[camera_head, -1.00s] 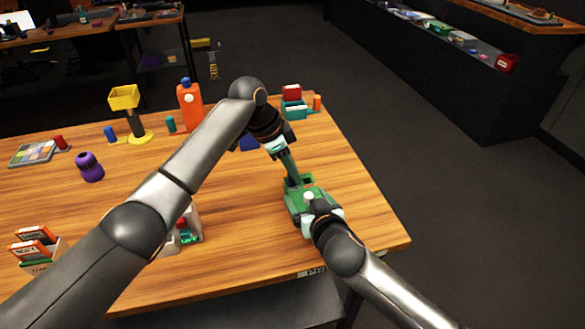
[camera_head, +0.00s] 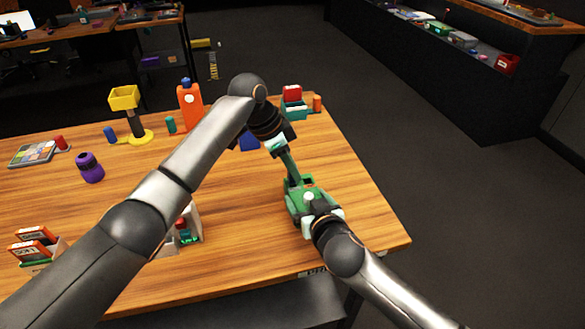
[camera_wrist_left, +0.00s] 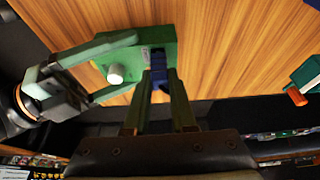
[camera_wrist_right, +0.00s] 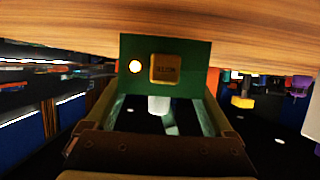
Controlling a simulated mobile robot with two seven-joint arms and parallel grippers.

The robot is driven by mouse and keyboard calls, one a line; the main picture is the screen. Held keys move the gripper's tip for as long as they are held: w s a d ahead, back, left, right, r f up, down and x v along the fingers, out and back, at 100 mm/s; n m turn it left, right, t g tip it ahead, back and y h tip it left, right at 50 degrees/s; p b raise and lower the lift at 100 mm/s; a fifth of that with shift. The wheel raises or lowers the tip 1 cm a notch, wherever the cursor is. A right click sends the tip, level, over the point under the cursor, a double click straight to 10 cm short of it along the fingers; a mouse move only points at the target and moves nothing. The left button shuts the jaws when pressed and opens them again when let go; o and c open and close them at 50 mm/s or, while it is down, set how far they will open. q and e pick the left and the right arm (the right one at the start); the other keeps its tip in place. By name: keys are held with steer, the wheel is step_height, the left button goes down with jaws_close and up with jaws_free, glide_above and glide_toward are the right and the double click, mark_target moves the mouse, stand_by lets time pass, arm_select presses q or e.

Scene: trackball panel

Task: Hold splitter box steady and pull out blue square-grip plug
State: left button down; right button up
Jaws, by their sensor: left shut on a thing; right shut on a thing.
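The splitter box (camera_head: 297,208) is a green block with a white knob (camera_wrist_left: 115,73), near the table's right end. My right gripper (camera_head: 318,214) is shut on the box, one finger on each side. The right wrist view shows a face of the box (camera_wrist_right: 194,49) with a gold label plate. My left gripper (camera_head: 293,180) reaches down from above and is shut on the blue plug (camera_wrist_left: 159,66). In the left wrist view the plug is at the box's edge; how deep it sits I cannot tell. In the head view the fingers hide it.
The wooden table (camera_head: 350,213) is clear around the box. A white container (camera_head: 192,222) is under my left arm. The table's right edge is close.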

arm_select(q)
steer(key=shift+r, duration=1.05)
steer(key=shift+r, duration=0.2)
steer(key=shift+r, duration=2.7)
